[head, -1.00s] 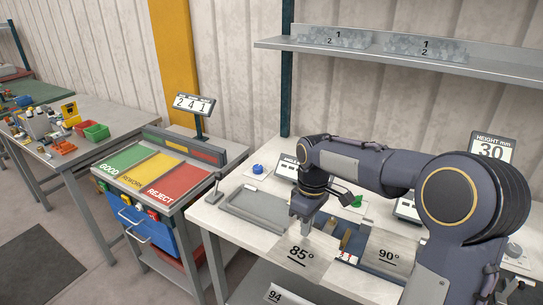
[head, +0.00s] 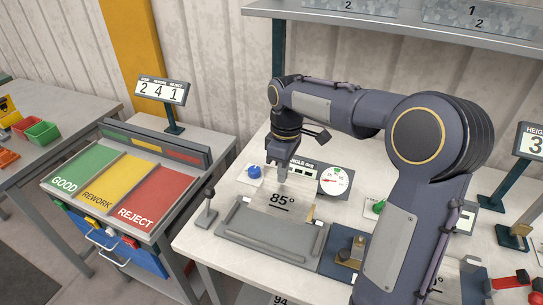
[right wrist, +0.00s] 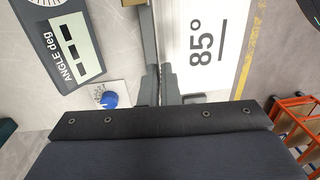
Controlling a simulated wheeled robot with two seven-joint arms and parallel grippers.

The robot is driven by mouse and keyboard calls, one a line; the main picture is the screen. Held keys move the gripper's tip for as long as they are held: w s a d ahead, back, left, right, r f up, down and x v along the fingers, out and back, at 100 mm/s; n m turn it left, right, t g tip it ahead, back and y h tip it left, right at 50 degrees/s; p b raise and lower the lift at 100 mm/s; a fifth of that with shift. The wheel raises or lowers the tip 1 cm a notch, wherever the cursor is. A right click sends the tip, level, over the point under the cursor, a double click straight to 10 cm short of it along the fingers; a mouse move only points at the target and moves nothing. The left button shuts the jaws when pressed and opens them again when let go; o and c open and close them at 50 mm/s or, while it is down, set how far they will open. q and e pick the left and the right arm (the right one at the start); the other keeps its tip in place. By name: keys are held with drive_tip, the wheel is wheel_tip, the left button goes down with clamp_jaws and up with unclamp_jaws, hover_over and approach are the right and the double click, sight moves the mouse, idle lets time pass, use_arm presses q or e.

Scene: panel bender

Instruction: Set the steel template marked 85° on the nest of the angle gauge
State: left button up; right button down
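The steel template marked 85° (head: 296,208) hangs from my right gripper (head: 282,179), above the white bench in the head view. It also shows in the right wrist view (right wrist: 205,75), with its marking turned sideways. The right fingers (right wrist: 160,86) are shut on its edge. The angle gauge (head: 304,167) stands behind, with a round dial (head: 335,180); its panel also shows in the right wrist view (right wrist: 62,48). A grey tray-like fixture (head: 258,247) lies in front of and below the template; I cannot tell whether it is the nest. My left gripper is out of view.
A blue knob (head: 254,171) sits left of the gauge. A small post (head: 207,206) stands at the bench's left edge. A blue block fixture (head: 338,252) lies right of the grey tray. The GOOD, REWORK and REJECT stand (head: 120,188) is at the left.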

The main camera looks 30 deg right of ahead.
sight(282, 195)
drive_tip(key=shift+f+b, duration=0.35)
drive_tip(key=shift+f, duration=0.1)
wheel_tip(282, 195, down, 8)
drive_tip(key=b, duration=0.6)
drive_tip(key=shift+r, duration=0.1)
drive_tip(key=shift+f+b, duration=0.45)
drive_tip(key=shift+f, duration=0.2)
drive_tip(key=shift+f+b, duration=0.9)
drive_tip(key=shift+f, duration=0.45)
drive_tip(key=c, duration=1.6)
unclamp_jaws()
